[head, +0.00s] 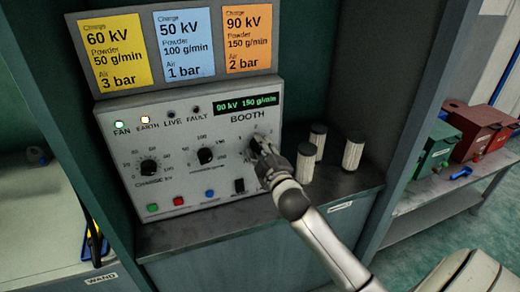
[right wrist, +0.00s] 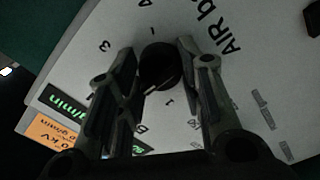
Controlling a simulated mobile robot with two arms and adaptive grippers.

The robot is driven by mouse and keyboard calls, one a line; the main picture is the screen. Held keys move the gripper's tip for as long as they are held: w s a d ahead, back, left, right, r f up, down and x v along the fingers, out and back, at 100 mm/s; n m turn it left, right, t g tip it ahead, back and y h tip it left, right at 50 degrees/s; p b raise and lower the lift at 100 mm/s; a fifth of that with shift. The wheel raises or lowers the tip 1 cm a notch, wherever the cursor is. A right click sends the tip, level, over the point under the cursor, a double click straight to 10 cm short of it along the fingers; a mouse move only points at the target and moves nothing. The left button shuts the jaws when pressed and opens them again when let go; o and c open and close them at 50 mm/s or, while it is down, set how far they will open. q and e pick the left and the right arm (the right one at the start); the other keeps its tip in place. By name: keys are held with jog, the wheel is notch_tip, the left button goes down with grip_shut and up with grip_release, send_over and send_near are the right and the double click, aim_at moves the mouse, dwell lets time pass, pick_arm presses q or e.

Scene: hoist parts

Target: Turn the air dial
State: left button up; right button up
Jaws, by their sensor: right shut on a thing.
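The air dial (right wrist: 160,66) is a dark round knob on the light control panel (head: 190,188), at the panel's right side. In the right wrist view its pale mark is on the lower left side, and printed 1, 3 and 4 show around it. I cannot tell its exact reading. My right gripper (head: 262,156) is shut on the dial, one finger on each side. In the head view the gripper mostly hides the dial. The green display (head: 246,104) reads 90 kV 150 g/min. My left gripper is not in view.
Above the panel are yellow (head: 114,52), blue (head: 184,44) and orange (head: 248,38) setting cards; the orange reads 90 kV, 150 g/min, 2 bar. Pale cylinders (head: 353,154) stand right of my gripper. Two other dials (head: 148,167) are to the left. Green and red boxes (head: 434,148) sit far right.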

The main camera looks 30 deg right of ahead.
jog(key=o, duration=1.1)
jog(key=shift+c, duration=0.2)
jog(key=shift+s, duration=0.1)
jog(key=v, duration=1.1)
jog(key=shift+s, duration=0.4)
jog(key=shift+f, duration=0.1)
